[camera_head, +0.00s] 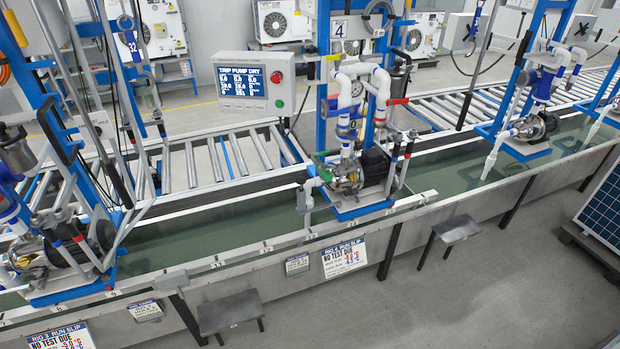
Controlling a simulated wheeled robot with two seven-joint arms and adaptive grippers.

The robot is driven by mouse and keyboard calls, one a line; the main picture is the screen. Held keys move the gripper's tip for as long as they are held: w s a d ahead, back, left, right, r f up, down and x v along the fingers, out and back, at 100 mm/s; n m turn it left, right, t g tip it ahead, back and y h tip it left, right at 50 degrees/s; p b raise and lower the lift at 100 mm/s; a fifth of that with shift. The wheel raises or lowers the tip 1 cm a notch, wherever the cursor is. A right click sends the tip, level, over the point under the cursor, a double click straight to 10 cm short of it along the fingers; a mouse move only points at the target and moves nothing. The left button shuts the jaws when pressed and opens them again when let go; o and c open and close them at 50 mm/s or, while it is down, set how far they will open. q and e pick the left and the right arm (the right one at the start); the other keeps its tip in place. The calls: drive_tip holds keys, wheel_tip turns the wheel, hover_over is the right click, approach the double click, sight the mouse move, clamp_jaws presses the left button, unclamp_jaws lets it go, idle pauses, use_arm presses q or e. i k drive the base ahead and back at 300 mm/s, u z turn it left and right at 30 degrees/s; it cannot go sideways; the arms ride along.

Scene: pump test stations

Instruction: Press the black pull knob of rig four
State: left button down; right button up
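Rig four, marked by a plate with a 4 (340,28), stands at the middle of the camera_head view. Its blue frame carries white pipes (347,95) above a pump with a dark motor (374,165) on a blue base (360,208). To its left is a control box (254,88) with a lit screen reading TRIP PUMP DRY, a red button (277,77) and a green button (279,103). I cannot make out a black pull knob for certain on the rig. Neither of my grippers is in view.
Another rig (60,250) stands at the left, and one more (535,125) at the right, along a water trough (235,220). Paper slips (344,257) hang on its front. Two stools (230,311) (456,229) stand before it. The grey floor (400,310) between them is clear.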

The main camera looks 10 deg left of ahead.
sight(301, 180)
drive_tip(key=z, duration=0.65)
drive_tip(key=i, duration=1.5)
drive_tip(key=u, duration=0.65)
